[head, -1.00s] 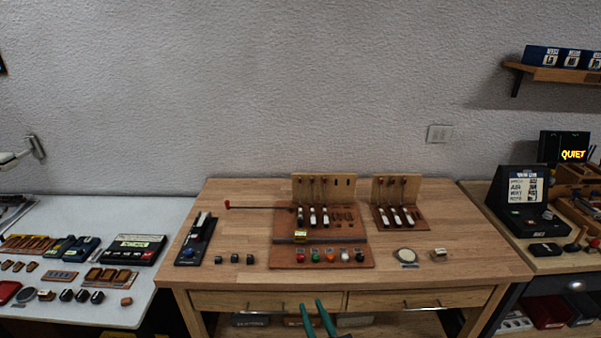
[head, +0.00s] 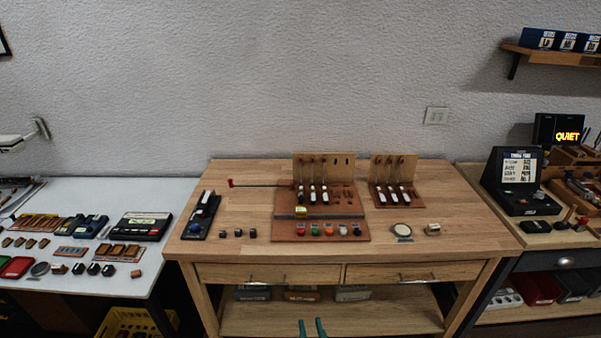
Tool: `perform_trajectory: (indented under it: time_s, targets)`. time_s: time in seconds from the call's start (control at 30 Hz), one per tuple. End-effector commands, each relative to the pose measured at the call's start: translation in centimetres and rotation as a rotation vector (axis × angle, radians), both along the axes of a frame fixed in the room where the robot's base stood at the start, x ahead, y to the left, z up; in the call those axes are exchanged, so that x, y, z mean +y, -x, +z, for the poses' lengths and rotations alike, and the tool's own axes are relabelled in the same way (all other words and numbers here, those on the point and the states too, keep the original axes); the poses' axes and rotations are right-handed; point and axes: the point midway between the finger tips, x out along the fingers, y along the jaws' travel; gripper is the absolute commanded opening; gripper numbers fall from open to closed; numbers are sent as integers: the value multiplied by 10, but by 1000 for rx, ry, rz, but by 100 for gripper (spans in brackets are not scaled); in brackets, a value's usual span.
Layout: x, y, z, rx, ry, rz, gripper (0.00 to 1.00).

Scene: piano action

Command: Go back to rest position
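My gripper (head: 312,328) shows at the bottom edge of the head view, in front of the wooden workbench (head: 455,235) and below its drawers. Its two green fingertips stand apart with nothing visible between them, so it is open and empty. The rest of my gripper is below the picture edge. It is clear of the bench top and touches nothing that I can see. On the bench stands a piano action model (head: 280,231) with white-tipped hammers and a row of coloured buttons.
A smaller hammer stand (head: 410,203), a dark device (head: 201,216) and small dark blocks (head: 238,233) rest on the bench. A white table (head: 20,215) stands left, a side bench with a black display (head: 517,180) right. A lower shelf (head: 400,318) lies behind my gripper.

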Motion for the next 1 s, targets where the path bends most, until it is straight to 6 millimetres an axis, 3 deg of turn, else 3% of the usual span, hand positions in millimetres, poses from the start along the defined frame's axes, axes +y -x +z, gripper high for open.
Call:
perform_trajectory:
  time_s: [0.2,0.47,0.77,1.0]
  targets:
    - [5,67,-35,81,-4,-86,28]
    - [8,157,-50,137,12,-180,28]
    - [12,252,-28,148,43,-229,28]
    - [20,313,10,129,65,-214,28]
